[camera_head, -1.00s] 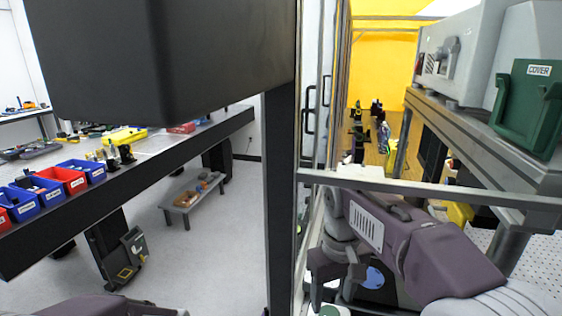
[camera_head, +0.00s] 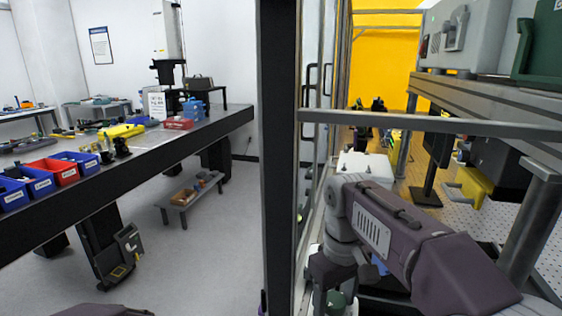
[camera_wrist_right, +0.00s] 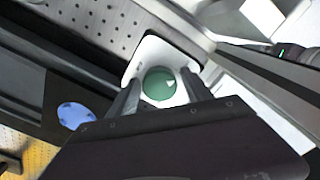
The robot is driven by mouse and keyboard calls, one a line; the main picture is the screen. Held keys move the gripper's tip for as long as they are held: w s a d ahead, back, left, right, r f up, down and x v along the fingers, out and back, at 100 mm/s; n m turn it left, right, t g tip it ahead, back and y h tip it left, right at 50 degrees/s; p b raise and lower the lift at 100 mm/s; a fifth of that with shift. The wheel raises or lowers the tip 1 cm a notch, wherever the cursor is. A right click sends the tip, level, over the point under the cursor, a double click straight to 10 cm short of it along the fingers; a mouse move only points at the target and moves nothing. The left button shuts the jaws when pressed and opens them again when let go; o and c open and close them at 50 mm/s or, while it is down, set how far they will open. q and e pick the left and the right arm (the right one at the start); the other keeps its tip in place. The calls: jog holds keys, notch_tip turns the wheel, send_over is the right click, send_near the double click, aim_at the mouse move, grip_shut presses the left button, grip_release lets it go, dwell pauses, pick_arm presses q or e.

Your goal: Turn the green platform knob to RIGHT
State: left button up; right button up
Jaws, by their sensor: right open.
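The green knob (camera_wrist_right: 159,84) is round with a small pale mark on its right side in the right wrist view, and it sits on a white plate (camera_wrist_right: 150,52). It also shows at the bottom of the head view (camera_head: 336,300), partly covered by my gripper. My right gripper (camera_wrist_right: 160,82) is open, with one finger on each side of the knob in the wrist view. I cannot tell whether the fingers touch it. In the head view my right gripper (camera_head: 333,285) points down over the knob. My left gripper is not in view.
A blue disc (camera_wrist_right: 75,115) lies beside the knob's plate. A dark post (camera_head: 278,160) and a grey rail (camera_head: 430,122) frame my right arm. A bench with red and blue bins (camera_head: 55,170) stands left. A yellow part (camera_head: 468,187) hangs at right.

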aim_at(335, 300)
jog(key=shift+r+n, duration=0.3)
jog(key=shift+r, duration=0.1)
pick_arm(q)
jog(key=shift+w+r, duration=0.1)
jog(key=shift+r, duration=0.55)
pick_arm(e)
jog(key=shift+f, duration=0.15)
jog(key=c, duration=1.2)
jog(key=o, duration=1.2)
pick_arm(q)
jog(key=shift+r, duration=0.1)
pick_arm(e)
jog(key=shift+o, duration=0.2)
notch_tip(335, 300, up, 6)
jog(key=p, duration=0.7)
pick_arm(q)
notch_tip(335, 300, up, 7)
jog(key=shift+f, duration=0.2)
